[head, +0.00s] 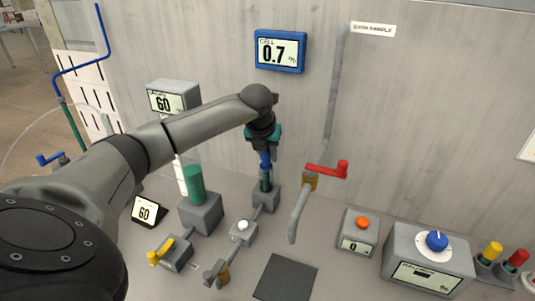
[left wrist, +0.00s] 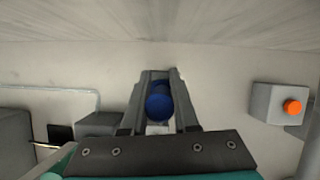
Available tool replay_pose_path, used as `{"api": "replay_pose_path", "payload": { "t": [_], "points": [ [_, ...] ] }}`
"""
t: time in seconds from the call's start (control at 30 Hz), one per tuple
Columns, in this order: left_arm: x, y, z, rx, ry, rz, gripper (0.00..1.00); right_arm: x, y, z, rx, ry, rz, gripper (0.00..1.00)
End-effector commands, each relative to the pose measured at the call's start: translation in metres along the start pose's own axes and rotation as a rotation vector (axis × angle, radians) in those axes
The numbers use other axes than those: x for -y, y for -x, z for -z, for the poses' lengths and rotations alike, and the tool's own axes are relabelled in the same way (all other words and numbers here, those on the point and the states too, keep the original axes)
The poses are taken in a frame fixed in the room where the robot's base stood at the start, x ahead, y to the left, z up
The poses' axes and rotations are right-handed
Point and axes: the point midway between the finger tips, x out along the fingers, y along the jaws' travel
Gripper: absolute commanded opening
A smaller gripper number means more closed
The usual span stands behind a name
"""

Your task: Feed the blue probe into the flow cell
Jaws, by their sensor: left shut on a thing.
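My left gripper (head: 265,147) points down and is shut on the blue probe (head: 265,161). In the left wrist view the round blue end of the probe (left wrist: 159,104) sits between the two fingers (left wrist: 157,100). The flow cell (head: 266,196), a grey block with a short tube holding dark green liquid, stands directly below. The probe's lower part meets the top of this tube in the head view; how deep it reaches inside I cannot tell. The blue-framed cell display (head: 280,52) on the wall reads 0.7. My right gripper is not in view.
A larger green-filled cylinder (head: 195,186) stands left of the cell. A red-handled valve (head: 327,169) on a grey pipe stands close on the right. A button box (head: 358,233) and a blue-knob box (head: 430,257) are further right. A dark mat (head: 286,278) lies bare in front.

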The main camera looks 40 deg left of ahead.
Motion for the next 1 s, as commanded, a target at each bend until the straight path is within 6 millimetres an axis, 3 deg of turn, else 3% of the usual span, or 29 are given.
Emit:
{"api": "replay_pose_path", "payload": {
  "t": [0.83, 0.87, 1.0],
  "points": [
    [0.0001, -0.0020, 0.0007, 0.001, 0.000, 0.001, 0.00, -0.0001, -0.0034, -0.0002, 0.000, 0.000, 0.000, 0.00],
    [0.0001, -0.0020, 0.0007, 0.001, 0.000, 0.000, 0.30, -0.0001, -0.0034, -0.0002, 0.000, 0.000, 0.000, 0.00],
    [0.0001, -0.0020, 0.0007, 0.001, 0.000, 0.000, 0.46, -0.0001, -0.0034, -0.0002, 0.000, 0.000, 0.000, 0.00]
  ]
}}
